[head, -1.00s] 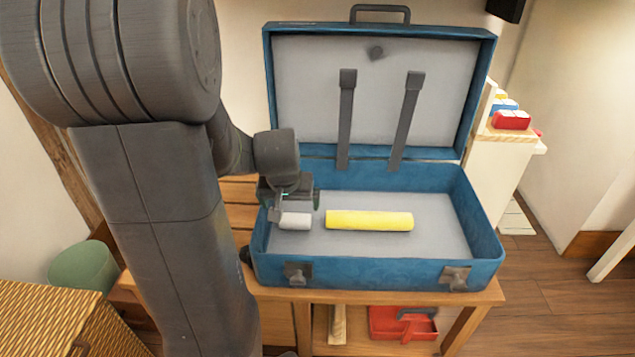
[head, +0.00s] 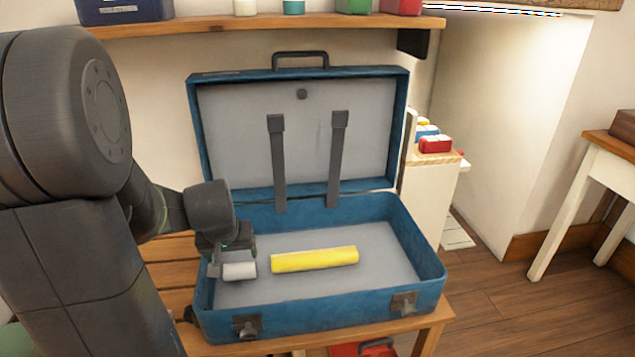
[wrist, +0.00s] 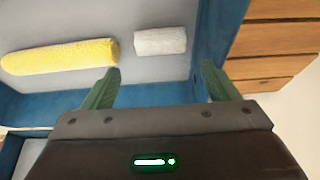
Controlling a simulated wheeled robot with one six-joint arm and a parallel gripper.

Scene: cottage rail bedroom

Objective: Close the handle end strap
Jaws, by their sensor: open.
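A blue suitcase (head: 330,319) stands open on a wooden bench, its lid upright at the back. Two grey straps, a left one (head: 278,165) and a right one (head: 336,160), stand up from the hinge side in front of the lid lining; I cannot tell which is the handle end one. A yellow roll (head: 314,259) and a shorter white roll (head: 240,271) lie on the case floor. My gripper (wrist: 161,72) is open and empty, at the left end of the case near the white roll. It is apart from both straps.
The carry handle (head: 300,54) is on top of the lid. Two latches, left (head: 247,326) and right (head: 403,303), sit on the front wall. A shelf (head: 260,29) with containers runs above the lid. A white cabinet (head: 427,195) stands to the right.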

